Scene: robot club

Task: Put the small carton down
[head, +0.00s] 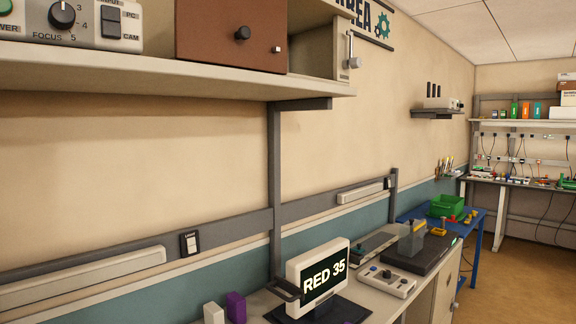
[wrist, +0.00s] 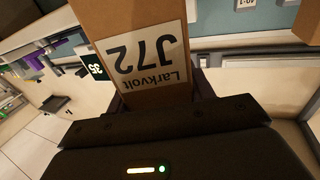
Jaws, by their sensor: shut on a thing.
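The small carton (wrist: 140,25) is brown cardboard with a white label reading "Larkvolt J72", upside down in the wrist view. It fills the upper middle of that view, and its far end is cut off by the top edge. My gripper (wrist: 150,92) is shut on the carton; its dark body covers the carton's near end. Neither the carton nor my gripper shows in the head view. I cannot tell what lies directly under the carton.
A white display (head: 320,276) reading "RED 35" stands on the bench. Left of it are a purple block (head: 236,307) and a white block (head: 213,313); right of it is a knobbed control box (head: 387,281). A shelf (head: 180,78) overhangs the bench. A blue table (head: 462,232) stands beyond.

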